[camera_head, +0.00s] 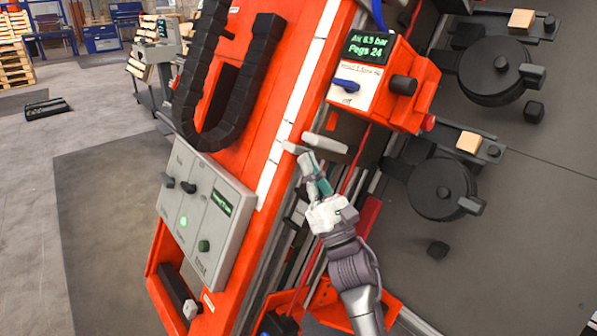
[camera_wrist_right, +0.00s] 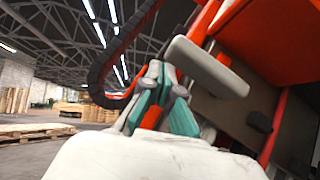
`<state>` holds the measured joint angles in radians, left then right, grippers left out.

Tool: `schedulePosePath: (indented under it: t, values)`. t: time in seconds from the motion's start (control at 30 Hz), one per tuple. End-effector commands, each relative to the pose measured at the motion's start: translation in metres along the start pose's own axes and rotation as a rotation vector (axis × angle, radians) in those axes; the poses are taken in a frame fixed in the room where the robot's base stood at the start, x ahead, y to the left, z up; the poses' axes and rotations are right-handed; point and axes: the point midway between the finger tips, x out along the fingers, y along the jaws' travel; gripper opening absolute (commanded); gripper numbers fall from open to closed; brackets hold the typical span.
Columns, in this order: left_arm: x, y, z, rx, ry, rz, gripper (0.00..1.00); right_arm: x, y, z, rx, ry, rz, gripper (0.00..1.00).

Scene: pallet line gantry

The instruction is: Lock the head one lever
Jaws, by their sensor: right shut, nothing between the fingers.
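A pale grey lever bar (camera_head: 325,142) sticks out from the orange gantry just below the red control box. In the right wrist view the same bar (camera_wrist_right: 208,66) crosses in front of the gantry, above and right of the fingers. My right gripper (camera_head: 303,160) is shut and empty, its fingertips just below and left of the bar. I cannot tell whether they touch it. The fingers also show in the right wrist view (camera_wrist_right: 160,82). I cannot read a label naming the lever as head one. My left gripper is not in view.
The red box (camera_head: 413,115) above carries a green display and a blue handle (camera_head: 347,85). A grey control panel (camera_head: 208,210) is on the left, with a black cable chain (camera_head: 186,120) above it. Round black units (camera_head: 442,188) lie at right. Open floor is at far left.

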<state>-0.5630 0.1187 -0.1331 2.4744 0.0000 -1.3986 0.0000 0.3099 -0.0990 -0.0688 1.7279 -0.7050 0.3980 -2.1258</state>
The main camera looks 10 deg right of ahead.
Motion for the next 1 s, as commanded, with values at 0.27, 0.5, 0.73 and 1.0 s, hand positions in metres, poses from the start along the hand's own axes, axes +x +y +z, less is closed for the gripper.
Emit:
schedulePosePath:
  t: [0.27, 0.5, 0.73, 1.0]
  values:
    - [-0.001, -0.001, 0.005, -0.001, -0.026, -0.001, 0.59, 0.009, 0.003, 0.009, -0.001, -0.001, 0.001, 0.00]
    - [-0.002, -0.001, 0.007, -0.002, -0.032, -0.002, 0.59, 0.013, 0.004, 0.013, -0.001, -0.002, 0.003, 0.00]
    - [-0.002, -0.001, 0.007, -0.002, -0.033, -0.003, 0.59, 0.014, 0.004, 0.015, -0.001, -0.006, 0.004, 0.00]
    - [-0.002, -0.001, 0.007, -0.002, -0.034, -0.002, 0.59, 0.015, 0.004, 0.016, -0.002, -0.009, 0.005, 0.00]
